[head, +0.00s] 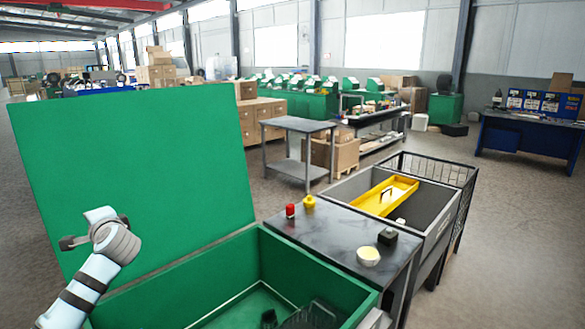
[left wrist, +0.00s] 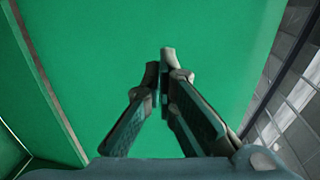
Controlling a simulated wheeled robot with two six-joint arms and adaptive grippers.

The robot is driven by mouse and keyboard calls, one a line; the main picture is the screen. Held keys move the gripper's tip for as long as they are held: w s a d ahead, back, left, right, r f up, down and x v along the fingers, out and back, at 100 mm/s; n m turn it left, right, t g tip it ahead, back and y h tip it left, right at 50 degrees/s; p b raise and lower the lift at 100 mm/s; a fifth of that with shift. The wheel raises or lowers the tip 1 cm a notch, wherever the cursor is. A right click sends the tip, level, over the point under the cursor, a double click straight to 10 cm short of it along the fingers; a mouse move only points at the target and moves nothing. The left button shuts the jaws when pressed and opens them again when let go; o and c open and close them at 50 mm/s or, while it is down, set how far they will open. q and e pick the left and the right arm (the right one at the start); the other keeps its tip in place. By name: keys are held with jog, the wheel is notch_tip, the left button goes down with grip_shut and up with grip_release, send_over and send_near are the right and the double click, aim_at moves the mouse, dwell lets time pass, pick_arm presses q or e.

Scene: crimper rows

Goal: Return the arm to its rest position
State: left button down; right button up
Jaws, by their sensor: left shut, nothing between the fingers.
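My left arm (head: 92,272) comes in from the lower left in the head view, raised in front of a large green panel (head: 140,170) that stands up like an open lid. Its gripper fingers are hard to make out there. In the left wrist view my left gripper (left wrist: 163,62) has its fingertips together with nothing between them. Green surface (left wrist: 95,60) fills most of the view behind the fingers; I cannot tell the gap to it. My right gripper is in neither view.
An open green box (head: 300,265) sits below the panel, with dark items at its bottom edge. Beside it, a dark worktop (head: 335,235) holds a red item (head: 290,211), yellow item (head: 309,202) and pale round dish (head: 368,256). A grey bin (head: 435,195) holds a yellow tray (head: 372,200).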

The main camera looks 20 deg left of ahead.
pick_arm(q)
jog(key=s+a+f+m+g+h, duration=0.15)
jog(key=s+a+f, duration=0.25)
jog(key=f, duration=0.8)
jog(key=s+a+f+h, duration=0.2)
jog(key=s+a+f, duration=0.15)
jog(key=f, duration=0.75)
jog(key=s+a+f+n+g+h, duration=0.1)
jog(key=s+f, duration=0.9)
jog(key=s, duration=0.3)
jog(key=s+f+n+g+h, duration=0.2)
jog(key=s+f, duration=0.7)
jog(key=s, duration=0.4)
jog(key=s+d+f+n+h, duration=0.1)
jog(key=s+d+f+h, duration=0.15)
jog(key=d+f, duration=0.75)
jog(key=s+d+f+h, duration=0.1)
jog(key=s+d+f, duration=0.2)
jog(key=d+f, duration=0.7)
jog(key=d+f+n+h, duration=0.1)
jog(key=d+f+h, duration=0.1)
jog(key=d, duration=1.2)
jog(key=s+d+f+n+h, duration=0.1)
jog(key=d+f+h, duration=0.1)
jog(key=d, duration=1.2)
jog(key=shift+s+d+g, duration=0.2)
jog(key=shift+d+g, duration=0.1)
jog(key=shift+g, duration=0.05)
